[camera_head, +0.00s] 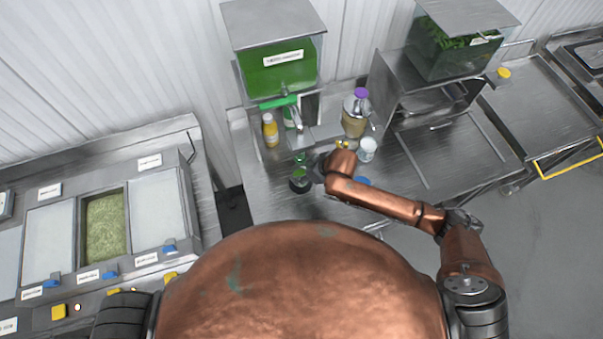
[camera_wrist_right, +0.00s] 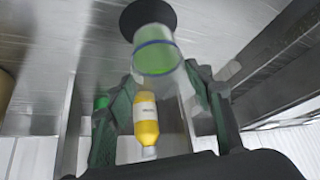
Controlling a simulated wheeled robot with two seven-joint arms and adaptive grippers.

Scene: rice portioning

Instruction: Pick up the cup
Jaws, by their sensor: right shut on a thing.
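My right gripper (camera_head: 310,172) is at the middle of the steel counter, its arm coming in from the right. In the right wrist view, its dark green fingers (camera_wrist_right: 165,108) are on either side of a clear cup (camera_wrist_right: 156,58) with a blue ring and green tint, and they are shut on it. In the head view the arm hides most of the cup. My left gripper is not in view.
A dark round piece (camera_wrist_right: 147,16) is beside the cup's blue-ringed end. A yellow bottle (camera_head: 270,130) and a purple-lidded jug (camera_head: 355,118) stand behind the gripper. A white cup-like container (camera_head: 367,148) is right of it. Food bins (camera_head: 105,225) are at left.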

